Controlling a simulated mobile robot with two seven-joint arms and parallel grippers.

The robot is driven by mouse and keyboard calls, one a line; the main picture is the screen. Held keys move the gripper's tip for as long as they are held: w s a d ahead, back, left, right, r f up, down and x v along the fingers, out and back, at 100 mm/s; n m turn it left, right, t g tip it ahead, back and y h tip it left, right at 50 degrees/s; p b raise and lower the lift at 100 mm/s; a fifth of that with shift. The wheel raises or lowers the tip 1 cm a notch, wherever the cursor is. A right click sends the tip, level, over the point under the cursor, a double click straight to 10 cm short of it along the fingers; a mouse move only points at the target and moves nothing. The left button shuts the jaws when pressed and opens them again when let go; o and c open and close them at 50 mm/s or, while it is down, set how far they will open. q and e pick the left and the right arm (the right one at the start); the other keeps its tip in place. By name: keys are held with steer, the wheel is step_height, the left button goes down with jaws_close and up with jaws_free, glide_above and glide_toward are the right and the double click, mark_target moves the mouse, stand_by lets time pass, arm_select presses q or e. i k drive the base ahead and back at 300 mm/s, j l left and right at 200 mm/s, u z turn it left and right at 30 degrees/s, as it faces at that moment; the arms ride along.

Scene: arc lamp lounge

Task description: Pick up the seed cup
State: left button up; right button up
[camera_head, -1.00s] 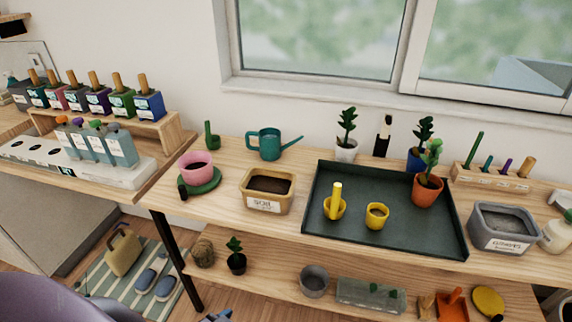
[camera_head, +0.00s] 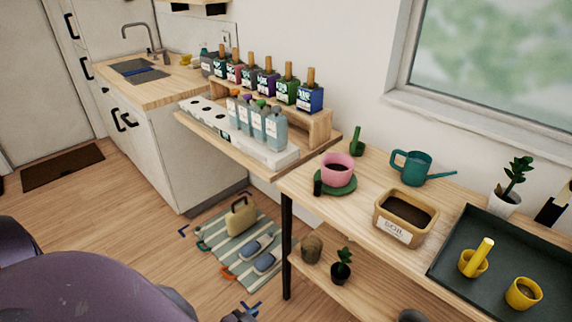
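Two yellow cups stand in the dark tray (camera_head: 447,259). The left yellow cup (camera_head: 473,265) has a yellow stick standing in it. The right yellow cup (camera_head: 523,294) holds something brown. I cannot tell which is the seed cup. My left gripper (camera_head: 192,238) shows only as small blue and orange tips beside the striped mat. My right gripper (camera_head: 238,308) shows at the bottom edge, with blue and orange tips apart. Both look open and empty, low down and far left of the cups.
The soil bin (camera_head: 405,217), pink pot (camera_head: 338,170) and teal watering can (camera_head: 416,168) stand on the wooden bench left of the tray. A bottle rack (camera_head: 270,120) is further left. A striped mat (camera_head: 215,262) with a bag and slippers lies on the floor.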

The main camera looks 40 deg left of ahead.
mark_target(524, 292)
steer(key=u, duration=0.85)
steer(key=z, duration=1.35)
